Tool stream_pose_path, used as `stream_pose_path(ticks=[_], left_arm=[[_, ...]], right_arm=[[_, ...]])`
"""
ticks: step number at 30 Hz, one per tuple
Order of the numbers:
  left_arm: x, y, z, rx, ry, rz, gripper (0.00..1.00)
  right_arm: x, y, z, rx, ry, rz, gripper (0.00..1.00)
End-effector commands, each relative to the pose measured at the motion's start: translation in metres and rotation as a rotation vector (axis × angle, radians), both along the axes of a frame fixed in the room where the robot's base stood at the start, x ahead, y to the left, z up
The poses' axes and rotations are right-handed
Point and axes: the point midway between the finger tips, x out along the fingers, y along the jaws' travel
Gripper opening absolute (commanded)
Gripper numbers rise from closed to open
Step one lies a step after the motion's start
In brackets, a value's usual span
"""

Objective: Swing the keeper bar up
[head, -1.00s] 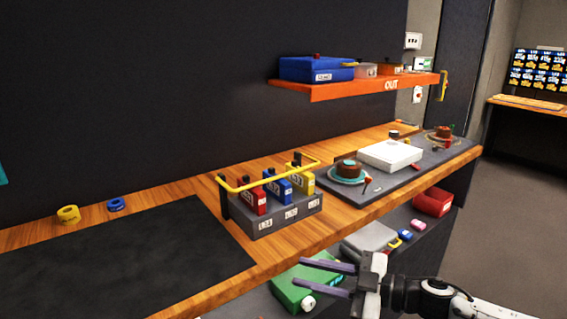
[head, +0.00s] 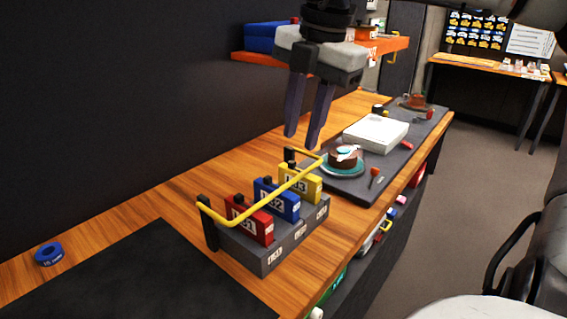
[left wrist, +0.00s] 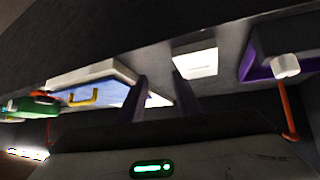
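The yellow keeper bar (head: 262,196) is a U-shaped rod on dark posts at both ends of a grey rack (head: 262,255). It runs across the red (head: 240,213), blue (head: 290,205) and yellow (head: 310,184) blocks standing in the rack. My right gripper (head: 302,140) points down near the bar's far end. Its two dark fingers are apart with nothing between them; whether they touch the bar cannot be told. My left gripper is outside the head view; in the left wrist view its purple fingers (left wrist: 160,88) are apart and empty.
An orange shelf (head: 262,59) hangs behind my right gripper. A blue ring (head: 48,254) and dark mat (head: 130,275) lie at left.

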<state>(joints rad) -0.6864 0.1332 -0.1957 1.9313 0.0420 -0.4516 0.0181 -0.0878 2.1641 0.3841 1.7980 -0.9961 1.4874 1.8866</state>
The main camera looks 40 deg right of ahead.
Motion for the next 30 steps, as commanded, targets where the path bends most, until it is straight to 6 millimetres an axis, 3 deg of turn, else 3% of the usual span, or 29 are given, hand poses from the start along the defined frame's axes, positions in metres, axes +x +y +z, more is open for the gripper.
stream_pose_path(ticks=[9,15,26,30], left_arm=[[-0.004,-0.001,-0.003,0.000,0.011,-0.002,0.31],[-0.004,-0.001,-0.002,0.000,0.010,-0.001,0.31],[-0.003,0.000,-0.001,0.000,0.007,-0.001,0.31],[-0.001,0.001,0.000,0.001,0.003,0.000,0.31]], right_arm=[[0.010,0.002,-0.060,0.006,0.005,0.003,0.26],[0.016,0.002,-0.084,0.005,0.001,0.003,0.26],[0.017,0.002,-0.091,0.006,0.000,0.002,0.26],[0.017,0.002,-0.091,0.006,0.000,0.002,0.08]])
